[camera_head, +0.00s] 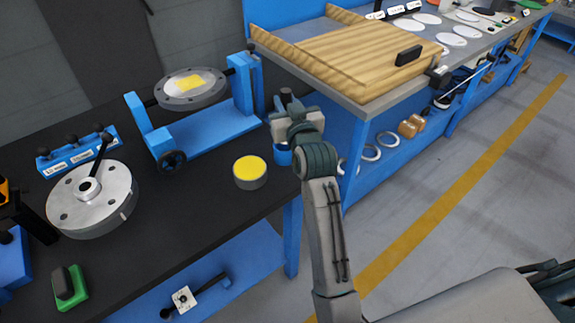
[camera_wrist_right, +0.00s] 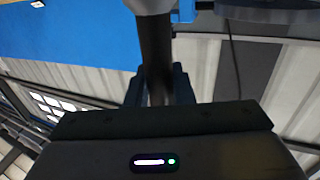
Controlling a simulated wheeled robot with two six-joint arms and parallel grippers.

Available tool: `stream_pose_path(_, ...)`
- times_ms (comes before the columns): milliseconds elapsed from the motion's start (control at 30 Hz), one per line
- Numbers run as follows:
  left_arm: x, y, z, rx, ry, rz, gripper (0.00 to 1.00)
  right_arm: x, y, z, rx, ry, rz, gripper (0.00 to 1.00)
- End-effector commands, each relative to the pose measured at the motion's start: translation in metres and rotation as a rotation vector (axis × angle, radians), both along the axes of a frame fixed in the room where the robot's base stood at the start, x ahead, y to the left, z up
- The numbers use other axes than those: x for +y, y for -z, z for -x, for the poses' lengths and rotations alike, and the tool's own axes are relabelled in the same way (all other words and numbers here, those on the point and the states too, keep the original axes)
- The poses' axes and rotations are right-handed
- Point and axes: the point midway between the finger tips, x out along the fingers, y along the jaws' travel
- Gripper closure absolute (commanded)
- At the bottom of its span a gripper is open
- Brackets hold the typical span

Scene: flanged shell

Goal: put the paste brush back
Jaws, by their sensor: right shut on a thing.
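My right gripper (camera_head: 288,117) is shut on the paste brush above the table's right edge. The brush's dark handle end (camera_head: 286,95) sticks up beyond the jaws, and the rest is hidden by my gripper. In the right wrist view the dark handle (camera_wrist_right: 154,50) runs between the fingers (camera_wrist_right: 158,88). A blue cup-like holder (camera_head: 283,156) shows just below the gripper, partly covered by my arm. I cannot tell whether the brush's lower end is inside it. A round pot of yellow paste (camera_head: 250,170) stands to the left. My left gripper is not in view.
A blue stand (camera_head: 205,132) carries a round flange (camera_head: 190,88) with a yellow patch. A large metal flange (camera_head: 92,200) with a lever lies at left. A second bench with a wooden board (camera_head: 355,52) is behind, close to my right gripper.

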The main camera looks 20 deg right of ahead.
Motion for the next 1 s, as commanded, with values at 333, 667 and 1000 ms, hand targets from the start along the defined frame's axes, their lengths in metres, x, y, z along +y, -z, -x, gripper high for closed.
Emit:
stream_pose_path(333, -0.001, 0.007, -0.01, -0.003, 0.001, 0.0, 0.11, -0.002, 0.004, -0.023, 0.004, 0.026, -0.006, 1.0)
stream_pose_path(667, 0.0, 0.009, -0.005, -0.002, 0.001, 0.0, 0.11, -0.002, 0.051, -0.023, 0.002, 0.025, -0.006, 1.0)
stream_pose_path(1000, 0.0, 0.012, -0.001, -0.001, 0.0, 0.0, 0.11, -0.002, 0.087, -0.022, 0.0, 0.025, -0.006, 1.0)
